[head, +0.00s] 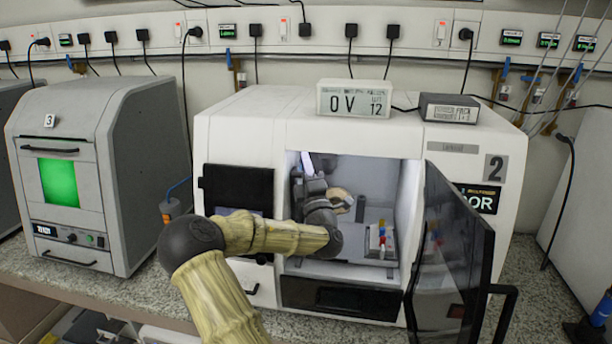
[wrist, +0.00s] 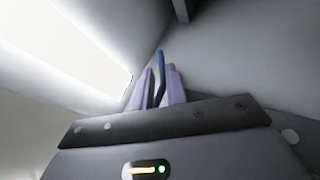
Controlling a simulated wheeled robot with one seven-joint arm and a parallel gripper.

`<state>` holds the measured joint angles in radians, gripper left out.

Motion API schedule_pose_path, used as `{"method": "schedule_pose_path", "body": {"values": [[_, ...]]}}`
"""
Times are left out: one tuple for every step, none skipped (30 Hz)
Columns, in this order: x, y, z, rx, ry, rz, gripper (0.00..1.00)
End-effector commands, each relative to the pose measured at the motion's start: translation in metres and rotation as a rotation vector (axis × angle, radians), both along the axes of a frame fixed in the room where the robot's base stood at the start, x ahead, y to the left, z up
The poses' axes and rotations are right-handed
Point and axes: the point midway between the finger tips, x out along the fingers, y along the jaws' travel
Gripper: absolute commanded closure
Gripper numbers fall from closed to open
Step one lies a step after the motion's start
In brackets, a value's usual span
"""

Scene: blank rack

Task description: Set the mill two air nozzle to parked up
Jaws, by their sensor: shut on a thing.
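Mill two (head: 235,135) is the white machine marked 2, with its dark door (head: 455,250) swung open to the right. My arm reaches through the opening, and my gripper (head: 306,160) is high at the left of the chamber. In the wrist view its pale lavender fingers (wrist: 160,85) are shut on a thin dark blue piece, the air nozzle (wrist: 161,62), which stands up between them and bends slightly. In the head view the nozzle cannot be made out behind my gripper and wrist.
A fixture (head: 381,241) with small red, yellow and blue parts stands on the chamber floor at right. The chamber walls are close around my gripper. A grey machine marked 3 (head: 75,165) stands left.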

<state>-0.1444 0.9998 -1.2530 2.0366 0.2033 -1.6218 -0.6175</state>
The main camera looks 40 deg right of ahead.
Motion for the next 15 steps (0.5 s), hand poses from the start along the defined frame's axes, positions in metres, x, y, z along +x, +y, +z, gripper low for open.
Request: {"method": "schedule_pose_path", "body": {"values": [[0.0019,0.0021,-0.0029,-0.003,0.002,0.006,1.00],[0.0019,0.0021,-0.0023,-0.005,0.001,0.005,1.00],[0.0019,0.0022,-0.0017,-0.005,0.001,0.005,1.00],[0.0019,0.0022,-0.0014,-0.005,0.001,0.005,1.00],[0.0020,0.0022,-0.0012,-0.005,0.001,0.006,1.00],[0.0020,0.0023,-0.0011,-0.005,0.001,0.006,1.00],[0.0020,0.0024,-0.0010,-0.005,0.001,0.006,1.00],[0.0021,0.0024,-0.0009,-0.005,0.001,0.006,1.00],[0.0021,0.0025,-0.0008,-0.005,0.001,0.006,1.00],[0.0021,0.0025,-0.0007,-0.005,0.001,0.006,0.82],[0.0020,0.0025,-0.0006,-0.005,0.001,0.006,0.76],[0.0019,0.0023,-0.0004,-0.005,0.001,0.006,0.68],[0.0018,0.0022,-0.0003,-0.005,-0.001,0.005,0.63],[0.0016,0.0019,-0.0002,-0.005,-0.001,0.005,0.63],[0.0013,0.0016,0.0000,-0.005,-0.001,0.005,0.63]]}}
